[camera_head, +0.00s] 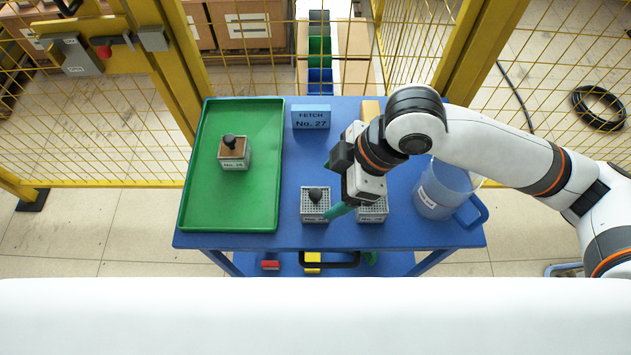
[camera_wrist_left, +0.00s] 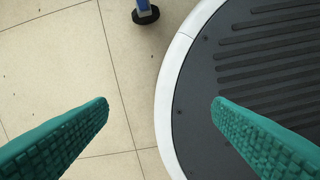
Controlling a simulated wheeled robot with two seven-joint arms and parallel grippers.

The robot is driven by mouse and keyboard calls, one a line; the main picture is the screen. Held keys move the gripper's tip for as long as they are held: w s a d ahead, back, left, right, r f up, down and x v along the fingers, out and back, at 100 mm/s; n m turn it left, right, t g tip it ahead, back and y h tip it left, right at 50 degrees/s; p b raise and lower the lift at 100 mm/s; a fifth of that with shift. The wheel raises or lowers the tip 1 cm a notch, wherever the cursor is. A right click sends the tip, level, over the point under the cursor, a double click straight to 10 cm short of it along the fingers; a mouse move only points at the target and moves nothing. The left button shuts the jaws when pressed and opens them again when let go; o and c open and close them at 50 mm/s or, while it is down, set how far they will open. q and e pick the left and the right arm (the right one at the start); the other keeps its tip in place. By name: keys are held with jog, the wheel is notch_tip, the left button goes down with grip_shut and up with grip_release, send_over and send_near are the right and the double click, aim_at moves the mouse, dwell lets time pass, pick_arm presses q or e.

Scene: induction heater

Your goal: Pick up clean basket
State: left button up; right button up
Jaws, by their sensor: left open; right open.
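Two small white grid baskets stand on the blue table: the left basket (camera_head: 315,207), with a black knob on top, and the right basket (camera_head: 373,213), partly hidden by my right arm. Their label numbers are too small to read. A third basket (camera_head: 234,153), with a brown top and black knob, sits in the green tray (camera_head: 193,193). My right gripper (camera_head: 346,208) is open, low between the two table baskets; one teal finger shows beside the left basket, and contact cannot be told. My left gripper (camera_wrist_left: 161,104) is open and empty above the floor.
A blue sign (camera_head: 311,118) reading "FETCH No. 27" stands at the table's back. A translucent blue jug (camera_head: 441,190) with a handle stands at the right. Yellow mesh fencing (camera_head: 455,60) closes off the back. The blue table (camera_head: 295,170) has free room behind the left basket.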

aim_at(315, 203)
jog(key=shift+h, duration=0.3)
jog(key=x, duration=0.4)
jog(key=shift+w+d+f, duration=0.25)
jog(key=shift+w+f, duration=0.1)
jog(key=shift+f, duration=0.2)
jog(key=shift+w+x, duration=0.15)
jog(key=shift+x, duration=1.45)
jog(key=shift+w+x, duration=0.1)
jog(key=shift+x, duration=1.5)
jog(key=c, duration=1.1)
